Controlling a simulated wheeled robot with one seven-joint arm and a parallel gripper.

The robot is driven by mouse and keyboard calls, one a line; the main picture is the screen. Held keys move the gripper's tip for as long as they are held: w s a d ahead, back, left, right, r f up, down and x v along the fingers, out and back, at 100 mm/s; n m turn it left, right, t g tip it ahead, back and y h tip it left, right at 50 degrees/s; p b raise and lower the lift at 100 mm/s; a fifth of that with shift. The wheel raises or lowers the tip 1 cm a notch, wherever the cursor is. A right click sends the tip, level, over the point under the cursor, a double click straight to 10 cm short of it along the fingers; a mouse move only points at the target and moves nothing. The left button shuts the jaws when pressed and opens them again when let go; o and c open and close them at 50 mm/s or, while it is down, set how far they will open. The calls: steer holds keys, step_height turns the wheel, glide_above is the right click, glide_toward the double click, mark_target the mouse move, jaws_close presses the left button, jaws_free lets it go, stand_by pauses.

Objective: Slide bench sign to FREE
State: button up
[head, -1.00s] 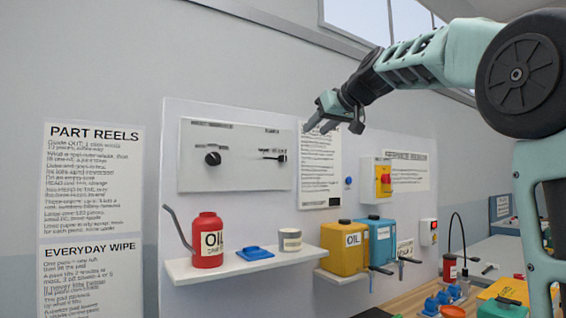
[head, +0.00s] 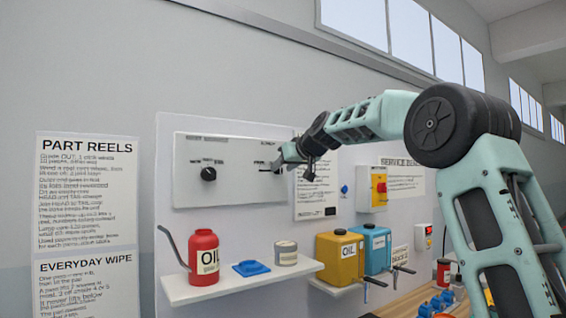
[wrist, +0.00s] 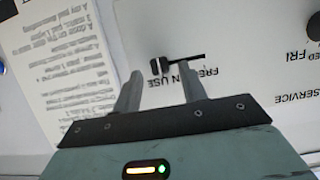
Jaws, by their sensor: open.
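The bench sign is a slider on the pale wall panel (head: 225,193), with a dark slot (head: 262,171) and small printing. In the wrist view its black knob (wrist: 157,66) sits at the left end of the slot (wrist: 190,58). Printing that seems to read FREE and IN USE lies just below, partly covered by a finger. My gripper (head: 280,163) is at the panel's right side and hides the knob in the head view. In the wrist view my gripper (wrist: 160,73) is open, its two fingertips on either side of the knob; I cannot tell if they touch it.
A rotary dial (head: 208,174) is on the same panel, to the left. Below, a shelf (head: 235,285) holds a red oil can (head: 204,258), a blue item (head: 251,268) and a grey tin (head: 286,253). A printed sheet (head: 317,192) hangs right of the panel.

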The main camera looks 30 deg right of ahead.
steer(key=shift+w+f, duration=0.3)
steer(key=shift+w, duration=0.3)
jaws_close()
steer(key=shift+s+a, duration=0.1)
steer(key=shift+a, duration=3.15)
jaws_free()
steer(key=shift+a, duration=0.1)
steer(key=shift+s, duration=0.15)
